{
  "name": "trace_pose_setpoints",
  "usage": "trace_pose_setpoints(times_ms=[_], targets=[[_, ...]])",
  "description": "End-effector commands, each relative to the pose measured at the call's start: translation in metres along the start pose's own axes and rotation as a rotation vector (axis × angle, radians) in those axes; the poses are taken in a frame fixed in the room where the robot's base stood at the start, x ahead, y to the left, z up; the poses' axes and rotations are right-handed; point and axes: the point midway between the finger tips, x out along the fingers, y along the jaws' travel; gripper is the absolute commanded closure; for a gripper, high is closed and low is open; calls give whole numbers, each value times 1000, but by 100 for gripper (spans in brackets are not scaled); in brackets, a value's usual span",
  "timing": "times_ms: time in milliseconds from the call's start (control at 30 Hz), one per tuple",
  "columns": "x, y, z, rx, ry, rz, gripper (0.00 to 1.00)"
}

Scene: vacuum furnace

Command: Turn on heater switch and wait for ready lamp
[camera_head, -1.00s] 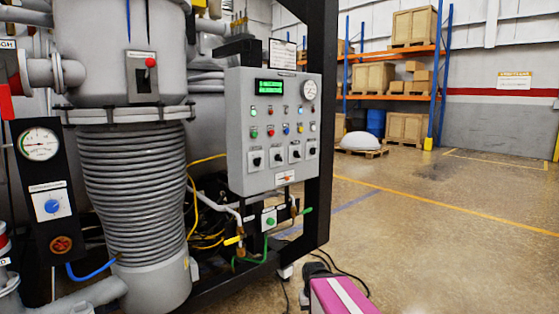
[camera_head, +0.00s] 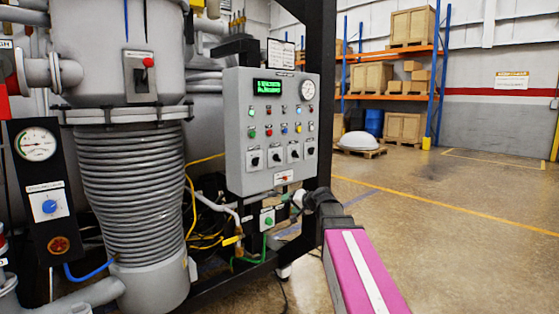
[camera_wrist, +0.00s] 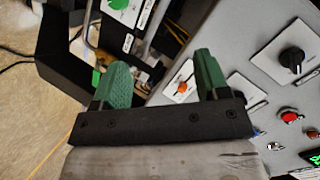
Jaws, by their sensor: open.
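The grey control panel (camera_head: 235,150) stands left of the dark frame post. It carries a green display (camera_head: 268,87), rows of coloured lamps and buttons, several black rotary switches (camera_head: 275,154) and a small orange-red switch (camera_head: 284,179) on a white plate at the bottom. The labels are too small to read, so I cannot tell which is the heater switch or the ready lamp. My gripper (camera_head: 299,198) is below the panel's lower right corner. In the wrist view my gripper (camera_wrist: 160,76) has its green fingers apart and empty, with the orange-red switch (camera_wrist: 182,88) visible between them.
A ribbed grey furnace column (camera_head: 130,190) stands left of the panel. The black frame post (camera_head: 320,110) rises right of it, close to my arm. The floor to the right is open.

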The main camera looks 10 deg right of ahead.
Motion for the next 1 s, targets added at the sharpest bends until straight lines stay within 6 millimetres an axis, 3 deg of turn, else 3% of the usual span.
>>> trace_pose_setpoints(times_ms=[33,100,300,467,633,1000], targets=[[-5,-19,-29,11,53,-52,32],[-15,-42,-59,32,119,-121,32],[-41,-88,-116,79,245,-255,32],[-48,-100,-130,92,279,-292,32],[-40,-102,-133,94,279,-294,32],[12,-116,-150,94,276,-293,32]])
